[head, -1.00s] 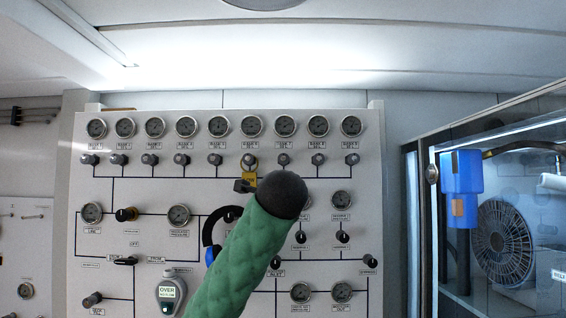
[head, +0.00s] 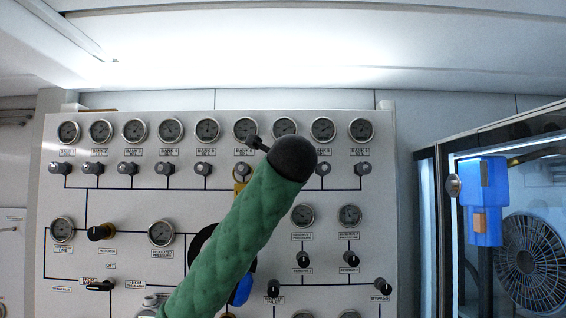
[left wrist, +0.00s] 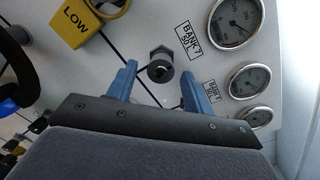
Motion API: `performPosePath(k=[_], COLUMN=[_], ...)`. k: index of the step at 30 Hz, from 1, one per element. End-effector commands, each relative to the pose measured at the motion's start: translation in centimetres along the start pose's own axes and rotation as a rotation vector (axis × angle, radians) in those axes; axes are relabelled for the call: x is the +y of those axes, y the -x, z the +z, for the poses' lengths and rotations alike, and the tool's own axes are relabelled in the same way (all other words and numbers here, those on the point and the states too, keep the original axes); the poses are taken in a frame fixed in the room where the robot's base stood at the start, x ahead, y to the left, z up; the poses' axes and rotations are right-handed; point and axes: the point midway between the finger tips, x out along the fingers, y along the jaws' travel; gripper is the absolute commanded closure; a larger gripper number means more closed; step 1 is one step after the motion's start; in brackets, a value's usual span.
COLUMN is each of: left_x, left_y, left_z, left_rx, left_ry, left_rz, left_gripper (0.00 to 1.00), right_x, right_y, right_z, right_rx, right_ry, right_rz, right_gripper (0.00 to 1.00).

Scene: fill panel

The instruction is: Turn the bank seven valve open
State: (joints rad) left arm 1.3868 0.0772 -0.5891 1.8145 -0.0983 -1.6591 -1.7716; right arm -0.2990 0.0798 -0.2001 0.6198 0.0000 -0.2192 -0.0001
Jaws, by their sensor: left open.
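The bank seven valve (left wrist: 160,68) is a dark round knob with a grey collar on the white panel, beside the "BANK 7" label (left wrist: 188,40) in the left wrist view. My left gripper (left wrist: 159,72) is open, with one blue finger on each side of the knob. Gaps show between the fingers and the knob; whether the fingertips reach its depth is unclear. In the head view my green left arm with its black end covers this valve and hides the gripper. The bank seven gauge (head: 284,125) shows just above the black end. My right gripper is not in view.
The panel (head: 120,275) carries a row of gauges with valves below, close to each other. A black wheel (left wrist: 14,70) is at the left wrist view's left edge. A glass-fronted cabinet with a blue device (head: 483,200) stands at right.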

Motion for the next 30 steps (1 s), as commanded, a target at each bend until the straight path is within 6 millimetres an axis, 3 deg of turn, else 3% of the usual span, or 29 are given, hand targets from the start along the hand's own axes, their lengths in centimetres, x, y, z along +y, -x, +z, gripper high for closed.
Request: performPosePath(k=[1,7,19,26,30], left_x=[-0.2,-0.1,0.0,0.0,0.0], left_y=[-0.7,-2.4,-3.0,-2.9,-2.9], left_z=[0.2,0.1,0.0,0.0,0.0], left_rx=[0.001,0.0,0.0,0.0,0.0], left_ry=[0.0,0.0,0.001,0.001,0.002], left_rz=[0.001,0.0,-0.001,-0.001,-0.001], left_gripper=[0.49,0.49,0.49,0.93,0.93], right_x=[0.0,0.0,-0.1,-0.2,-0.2], right_y=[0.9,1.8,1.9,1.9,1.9], right_z=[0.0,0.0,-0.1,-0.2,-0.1], right_rx=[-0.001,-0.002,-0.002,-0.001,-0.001], right_ry=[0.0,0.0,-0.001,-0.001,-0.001], right_rz=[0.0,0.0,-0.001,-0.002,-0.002], right_gripper=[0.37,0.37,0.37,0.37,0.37])
